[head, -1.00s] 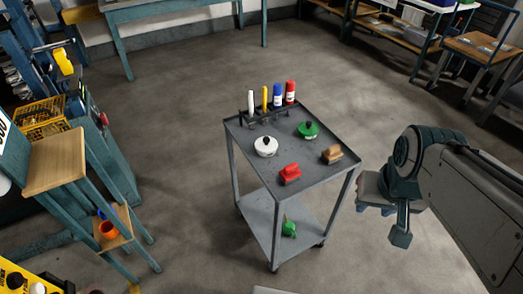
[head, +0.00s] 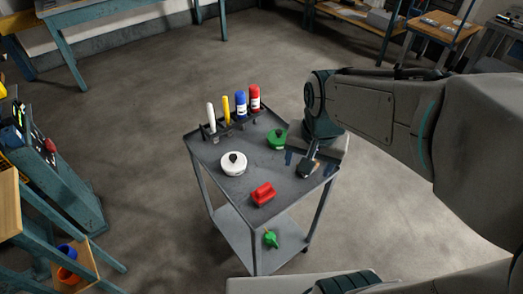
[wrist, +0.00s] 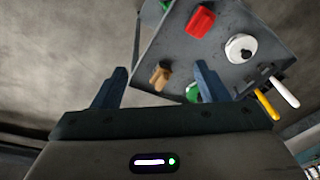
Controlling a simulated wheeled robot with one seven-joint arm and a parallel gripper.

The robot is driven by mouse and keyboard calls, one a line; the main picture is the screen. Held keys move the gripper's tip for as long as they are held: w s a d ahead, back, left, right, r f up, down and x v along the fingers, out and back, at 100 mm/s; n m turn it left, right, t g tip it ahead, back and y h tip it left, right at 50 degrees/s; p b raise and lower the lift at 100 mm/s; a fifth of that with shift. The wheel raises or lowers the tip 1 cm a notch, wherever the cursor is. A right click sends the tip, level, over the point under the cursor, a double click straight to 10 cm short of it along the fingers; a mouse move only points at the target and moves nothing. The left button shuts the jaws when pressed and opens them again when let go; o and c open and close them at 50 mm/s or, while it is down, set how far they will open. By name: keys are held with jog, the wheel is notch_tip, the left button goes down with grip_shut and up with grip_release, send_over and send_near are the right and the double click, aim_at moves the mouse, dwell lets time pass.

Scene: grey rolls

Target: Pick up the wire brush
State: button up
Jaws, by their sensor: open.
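The wire brush, a tan-brown block (wrist: 160,76), lies on the top shelf of the grey cart (head: 222,190), near its right edge. In the wrist view it shows between my two fingers, beyond their tips. My gripper (head: 301,162) is open and empty, over the right side of the cart top. In the head view it and my arm hide most of the brush. I cannot tell the exact height of the fingers above the shelf.
A red block (head: 263,194), a white lidded round thing (head: 233,164) and a green one (head: 278,139) with a dark knob share the top. A rack (head: 236,126) of coloured cylinders stands at the back. A green item (head: 271,238) lies on the lower shelf. Floor around is clear.

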aim_at(264, 187)
jog(key=w+a+f+m+g+b, duration=0.2)
jog(key=w+a+f+m, duration=0.5)
jog(key=a+f, duration=0.15)
jog(key=f, duration=0.9)
jog(key=f+b, duration=0.1)
jog(key=f, duration=0.3)
jog(key=shift+a+f, duration=0.25)
jog(key=shift+a, duration=0.1)
jog(key=c, duration=1.1)
jog(key=shift+r, duration=0.1)
